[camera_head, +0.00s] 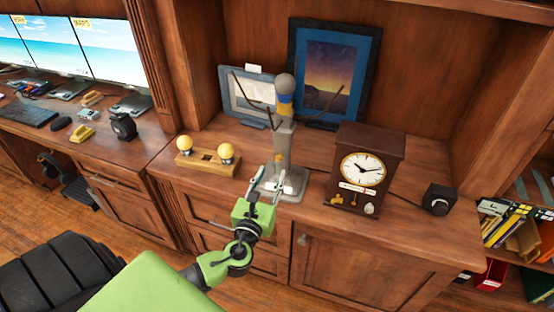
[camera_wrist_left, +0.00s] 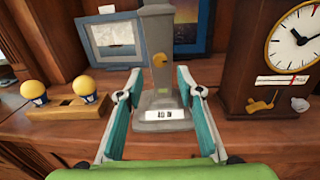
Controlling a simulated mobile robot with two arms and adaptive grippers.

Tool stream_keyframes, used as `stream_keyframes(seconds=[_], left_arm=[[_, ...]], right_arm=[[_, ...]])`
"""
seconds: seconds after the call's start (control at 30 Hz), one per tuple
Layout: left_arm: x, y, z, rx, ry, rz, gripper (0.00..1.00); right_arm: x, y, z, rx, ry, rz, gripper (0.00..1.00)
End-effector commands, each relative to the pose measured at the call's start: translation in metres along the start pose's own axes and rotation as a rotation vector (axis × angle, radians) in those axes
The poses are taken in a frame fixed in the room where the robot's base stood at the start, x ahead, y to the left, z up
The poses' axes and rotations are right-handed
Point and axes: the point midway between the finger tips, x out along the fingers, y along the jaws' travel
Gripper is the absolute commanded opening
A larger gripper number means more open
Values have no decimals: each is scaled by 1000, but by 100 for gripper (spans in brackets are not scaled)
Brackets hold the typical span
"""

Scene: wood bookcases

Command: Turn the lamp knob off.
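A grey column-like stand (camera_head: 284,148) with thin dark arms and a blue, yellow and grey round top stands on the wooden cabinet. My left gripper (camera_head: 266,181) is open and empty in front of the stand. In the left wrist view its fingers (camera_wrist_left: 159,80) flank the column and knob, with no clear contact. My right gripper is not in view.
A dark wooden clock (camera_head: 369,168) stands right of the stand, with a black box with a round dial (camera_head: 439,200) farther right. Framed pictures (camera_head: 333,70) stand behind.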

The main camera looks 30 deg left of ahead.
Motion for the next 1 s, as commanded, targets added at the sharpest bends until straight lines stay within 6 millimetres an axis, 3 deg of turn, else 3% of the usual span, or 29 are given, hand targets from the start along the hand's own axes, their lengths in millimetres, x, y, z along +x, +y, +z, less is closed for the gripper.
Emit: stream_keyframes(seconds=[0.1,0.3,0.5,0.77,0.9,1.0], left_arm=[[25,0,3,-1,-3,1,34],[54,0,1,-2,-1,0,34],[65,0,0,-2,1,0,34],[66,0,0,-3,1,-1,34],[66,0,0,-3,1,-1,3],[66,0,0,-3,1,-1,0]], right_arm=[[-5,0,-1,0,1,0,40],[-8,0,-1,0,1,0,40],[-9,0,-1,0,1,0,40],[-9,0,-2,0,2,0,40],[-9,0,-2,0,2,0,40],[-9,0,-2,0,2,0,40]])
